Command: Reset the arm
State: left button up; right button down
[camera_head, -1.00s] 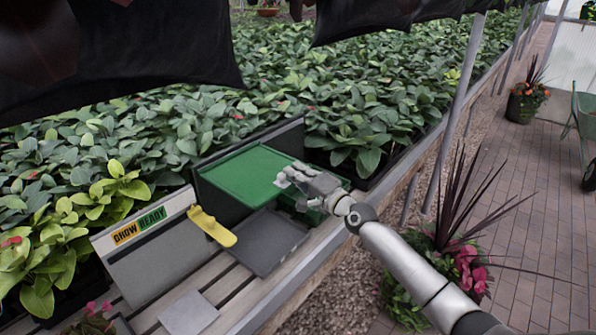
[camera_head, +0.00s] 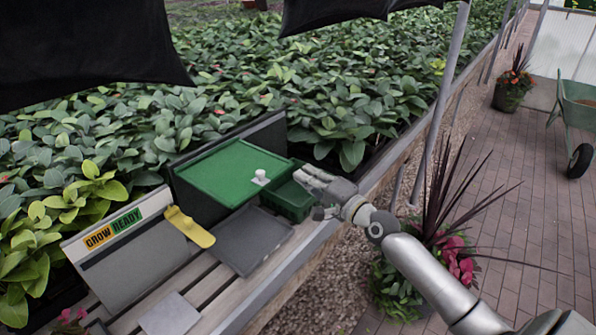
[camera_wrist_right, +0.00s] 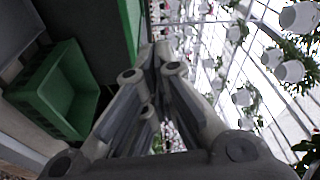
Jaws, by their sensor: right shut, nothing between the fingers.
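My right arm comes in from the lower right of the head view. My right gripper (camera_head: 308,180) is shut and empty, just right of the small green bin (camera_head: 290,203) and partly in front of it. In the wrist view the fingers of my right gripper (camera_wrist_right: 153,62) come together with nothing between them, and the green bin (camera_wrist_right: 55,95) lies to their left. A small white object (camera_head: 260,178) stands on the green board (camera_head: 222,172), left of my right gripper and apart from it. My left gripper is not in view.
A yellow-handled tool (camera_head: 189,227) leans by the GROW READY sign box (camera_head: 120,260). A dark grey tray (camera_head: 247,240) lies on the slatted bench. Dense plants fill the back. A spiky potted plant (camera_head: 440,235) stands under my arm. A post (camera_head: 440,110) rises behind it.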

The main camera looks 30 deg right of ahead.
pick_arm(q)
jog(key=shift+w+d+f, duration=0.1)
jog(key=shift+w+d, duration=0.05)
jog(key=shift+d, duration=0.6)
pick_arm(e)
jog(key=shift+s, duration=0.5)
